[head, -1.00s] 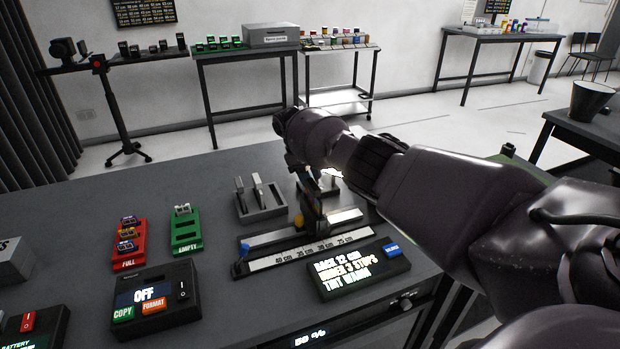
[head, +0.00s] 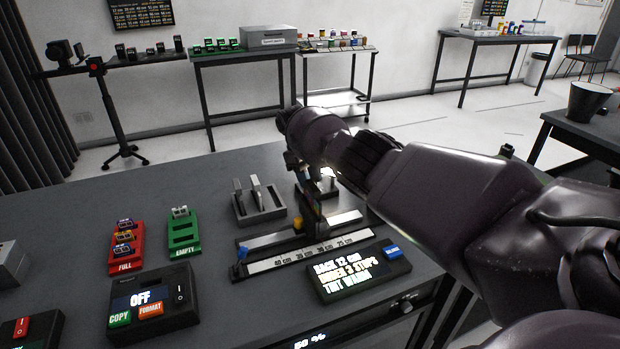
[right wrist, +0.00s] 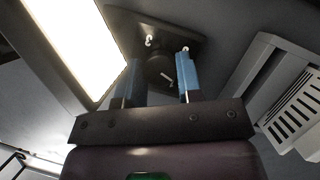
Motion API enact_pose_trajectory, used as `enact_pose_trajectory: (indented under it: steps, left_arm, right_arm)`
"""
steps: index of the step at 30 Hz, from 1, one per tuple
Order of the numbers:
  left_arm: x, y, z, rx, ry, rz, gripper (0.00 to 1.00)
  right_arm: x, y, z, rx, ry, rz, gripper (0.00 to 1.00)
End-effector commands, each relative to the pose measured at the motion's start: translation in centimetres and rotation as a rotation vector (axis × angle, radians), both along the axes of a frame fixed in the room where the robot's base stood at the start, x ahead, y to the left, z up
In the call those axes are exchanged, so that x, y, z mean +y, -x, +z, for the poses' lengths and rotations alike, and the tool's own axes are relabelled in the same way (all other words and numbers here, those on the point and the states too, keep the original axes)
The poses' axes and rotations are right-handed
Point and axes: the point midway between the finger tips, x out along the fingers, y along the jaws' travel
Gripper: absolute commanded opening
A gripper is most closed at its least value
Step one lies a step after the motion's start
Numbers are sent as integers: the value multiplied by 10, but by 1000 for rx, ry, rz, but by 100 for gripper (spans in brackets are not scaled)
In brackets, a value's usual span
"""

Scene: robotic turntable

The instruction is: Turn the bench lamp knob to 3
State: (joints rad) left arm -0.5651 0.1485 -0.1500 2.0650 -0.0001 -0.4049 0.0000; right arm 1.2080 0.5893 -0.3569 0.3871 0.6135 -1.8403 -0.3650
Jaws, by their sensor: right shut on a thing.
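The bench lamp knob (right wrist: 157,70) is a dark round knob on a dark plate, with a white line on its face, in the right wrist view. Small white marks stand on the plate around it; I cannot read them. My right gripper (right wrist: 160,66) has its two blue fingers on either side of the knob, shut on it. A bright lamp panel (right wrist: 70,40) fills the upper left of that view. In the head view my right arm reaches in from the right and hides most of the gripper and the knob. My left gripper is not in view.
A ruler rail (head: 310,253) and a lit text display (head: 352,272) lie in front of the arm's end. A grey slotted holder (head: 262,209) is left of it. Red (head: 126,253) and green (head: 185,237) racks and a copy box (head: 155,298) stand farther left.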

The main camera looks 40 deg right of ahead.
Motion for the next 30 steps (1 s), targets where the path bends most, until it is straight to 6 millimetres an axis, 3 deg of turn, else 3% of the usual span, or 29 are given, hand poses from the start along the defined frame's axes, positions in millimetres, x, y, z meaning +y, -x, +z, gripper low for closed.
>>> enact_pose_trajectory:
  steps: [2,3,8,20,30]
  left_arm:
    - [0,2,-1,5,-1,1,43]
    - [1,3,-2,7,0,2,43]
    - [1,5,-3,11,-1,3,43]
    - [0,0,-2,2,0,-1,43]
    - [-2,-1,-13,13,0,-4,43]
  right_arm:
    - [0,0,0,-1,-1,1,10]
    - [0,0,0,-2,-1,2,36]
    - [0,0,0,-1,-1,2,59]
    - [1,-4,8,-2,0,1,59]
    - [6,-26,59,1,-1,2,59]
